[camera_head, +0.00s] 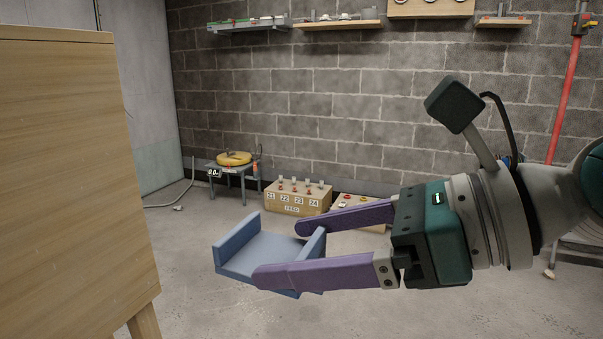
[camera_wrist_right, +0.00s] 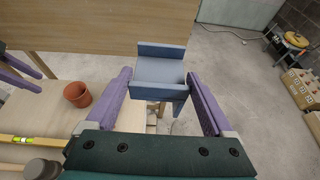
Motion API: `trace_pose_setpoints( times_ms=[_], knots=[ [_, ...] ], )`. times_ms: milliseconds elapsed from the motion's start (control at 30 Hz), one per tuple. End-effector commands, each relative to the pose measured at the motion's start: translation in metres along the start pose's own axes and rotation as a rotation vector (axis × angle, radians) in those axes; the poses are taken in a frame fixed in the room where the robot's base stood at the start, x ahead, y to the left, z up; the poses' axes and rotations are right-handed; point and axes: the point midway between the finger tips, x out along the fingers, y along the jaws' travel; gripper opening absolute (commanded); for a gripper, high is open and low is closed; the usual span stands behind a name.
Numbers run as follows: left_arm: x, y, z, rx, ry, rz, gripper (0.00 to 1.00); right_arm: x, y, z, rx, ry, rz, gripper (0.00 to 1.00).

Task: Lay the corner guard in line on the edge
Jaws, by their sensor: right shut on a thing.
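The corner guard (camera_head: 262,250) is a blue channel-shaped piece with two raised side walls. My right gripper (camera_head: 279,252) is shut on it, with one purple finger on each side. In the right wrist view the guard (camera_wrist_right: 159,72) sits between the fingertips, in front of a wooden panel (camera_wrist_right: 100,25). In the head view this panel (camera_head: 70,170) stands at the left, and a gap shows between its right edge and the guard. Purple fingers of my left gripper (camera_wrist_right: 30,68) show partly at the left of the right wrist view; their opening is unclear.
A terracotta pot (camera_wrist_right: 77,94), a yellow level (camera_wrist_right: 30,140) and a mallet-like tool (camera_wrist_right: 42,169) lie on a wooden surface. At the back wall stand a numbered wooden box (camera_head: 297,199) and a small table (camera_head: 235,170). The floor between is clear.

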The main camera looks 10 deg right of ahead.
Motion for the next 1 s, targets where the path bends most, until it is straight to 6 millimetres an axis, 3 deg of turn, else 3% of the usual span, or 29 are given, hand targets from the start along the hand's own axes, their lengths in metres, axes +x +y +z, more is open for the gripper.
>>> trace_pose_setpoints(
  times_ms=[33, 200, 400, 500, 633, 1000],
  knots=[
    [0.020, 0.000, 0.007, 0.002, 0.000, -0.001, 0.45, 0.021, 0.004, -0.030, 0.007, 0.002, 0.000, 0.31],
    [0.051, 0.000, 0.017, 0.005, -0.001, -0.004, 0.45, 0.072, 0.021, -0.095, 0.010, 0.004, -0.008, 0.31],
    [0.081, 0.001, 0.026, 0.006, -0.001, -0.005, 0.45, 0.117, 0.045, -0.164, 0.008, 0.002, -0.004, 0.31],
    [0.090, 0.001, 0.029, 0.006, -0.001, -0.005, 0.45, 0.131, 0.054, -0.188, 0.006, 0.002, 0.002, 0.31],
    [0.097, 0.001, 0.031, 0.006, -0.001, -0.005, 0.45, 0.140, 0.062, -0.206, 0.001, 0.001, 0.008, 0.31],
    [0.112, 0.003, 0.036, 0.002, 0.000, -0.002, 0.45, 0.149, 0.065, -0.225, -0.003, -0.001, 0.012, 0.31]
  ],
)
